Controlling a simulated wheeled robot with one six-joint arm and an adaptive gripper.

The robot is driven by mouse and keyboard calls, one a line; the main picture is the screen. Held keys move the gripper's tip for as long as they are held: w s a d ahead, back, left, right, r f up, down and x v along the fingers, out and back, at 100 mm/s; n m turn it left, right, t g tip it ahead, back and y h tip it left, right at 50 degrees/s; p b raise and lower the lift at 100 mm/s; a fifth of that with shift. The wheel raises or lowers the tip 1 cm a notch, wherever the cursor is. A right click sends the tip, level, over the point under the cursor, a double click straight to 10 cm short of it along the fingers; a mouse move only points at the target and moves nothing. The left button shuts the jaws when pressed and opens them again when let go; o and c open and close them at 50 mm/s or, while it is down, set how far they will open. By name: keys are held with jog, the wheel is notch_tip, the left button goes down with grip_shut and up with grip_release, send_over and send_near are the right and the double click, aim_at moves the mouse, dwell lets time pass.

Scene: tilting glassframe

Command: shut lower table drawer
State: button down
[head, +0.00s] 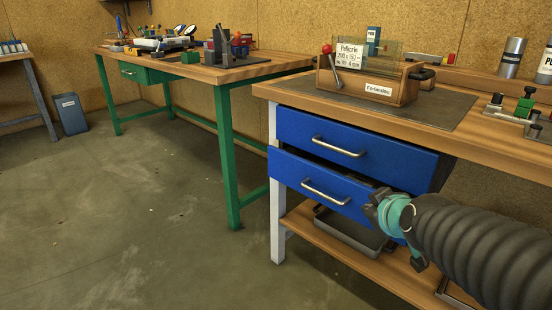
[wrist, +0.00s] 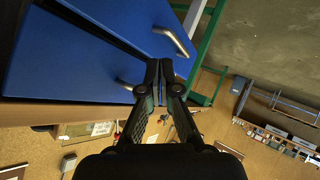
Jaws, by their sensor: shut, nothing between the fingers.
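The lower drawer (head: 290,168) is blue with a metal bar handle (head: 326,192) and sits under the right workbench. Its front stands out past the upper drawer (head: 300,128), and a dark gap shows above its edge, so it is partly open. My gripper (head: 376,204) is shut and empty at the right part of the lower drawer's front. The wrist view is upside down.
A wooden shelf (head: 330,253) with a grey tray (head: 350,232) lies below the drawers. A wooden fixture box (head: 368,90) stands on the workbench top. A green-legged table (head: 228,150) stands at the left. The concrete floor in front is clear.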

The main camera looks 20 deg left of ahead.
jog(key=w+a+f+n+t+y, duration=0.1)
jog(key=w+a+f+n+t, duration=0.2)
jog(key=a, duration=0.6)
jog(key=w+a+n+t+y, duration=0.1)
jog(key=w+a+n, duration=0.3)
jog(key=a, duration=0.5)
jog(key=w+a+f+n+t+y, duration=0.15)
jog(key=a+n, duration=0.35)
jog(key=a, duration=0.5)
send_near(274, 152)
jog(key=w+a, duration=0.4)
jog(key=shift+w+d+f+t+h, duration=0.15)
jog(key=shift+w+d+t+h, duration=0.35)
jog(key=shift+w, duration=0.25)
